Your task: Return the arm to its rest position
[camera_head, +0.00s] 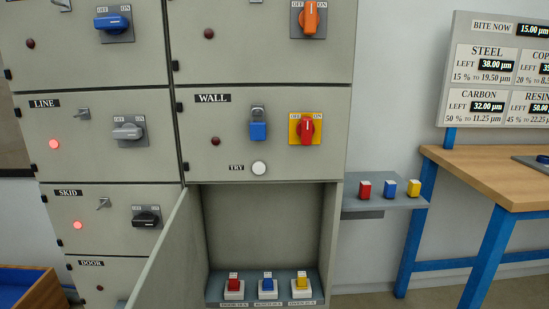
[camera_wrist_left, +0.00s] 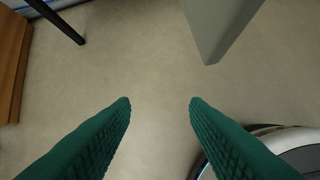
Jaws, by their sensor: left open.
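My left gripper (camera_wrist_left: 160,102) shows in the left wrist view as two green ribbed fingers set wide apart. It is open, with nothing between the fingers, and points down over the bare floor. Neither of my arms shows in the head view, and my right gripper is in no view.
A grey cabinet (camera_head: 270,210) with switches fills the left and middle. A small shelf (camera_head: 375,203) and a wooden bench (camera_head: 500,175) are at the right. A grey panel (camera_wrist_left: 212,30) hangs near my left gripper.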

